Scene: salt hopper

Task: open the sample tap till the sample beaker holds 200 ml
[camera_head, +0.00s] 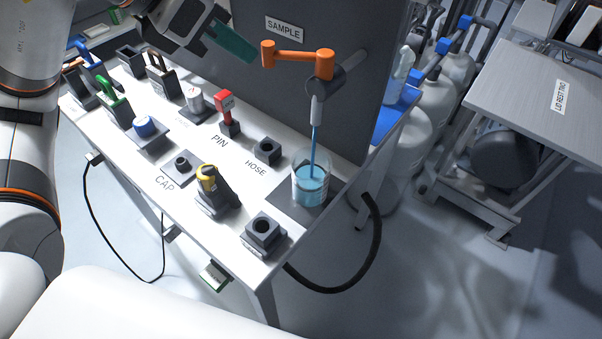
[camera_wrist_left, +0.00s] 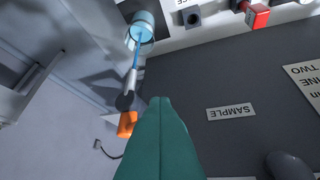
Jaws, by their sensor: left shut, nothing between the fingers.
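The sample tap has an orange lever handle (camera_head: 297,57) on a dark body on the panel, right of the SAMPLE label (camera_head: 285,28). A stream of blue liquid (camera_head: 314,142) runs from its spout into the clear sample beaker (camera_head: 311,184), which holds some blue liquid; I cannot read its level. The beaker also shows in the left wrist view (camera_wrist_left: 142,28), with the orange handle (camera_wrist_left: 127,124) beside the fingers. My left gripper (camera_head: 250,57) has teal fingers, is shut and empty, and its tips are just left of the handle's left end. My right gripper is not in view.
A black hose (camera_head: 372,250) hangs at the bench's right end.

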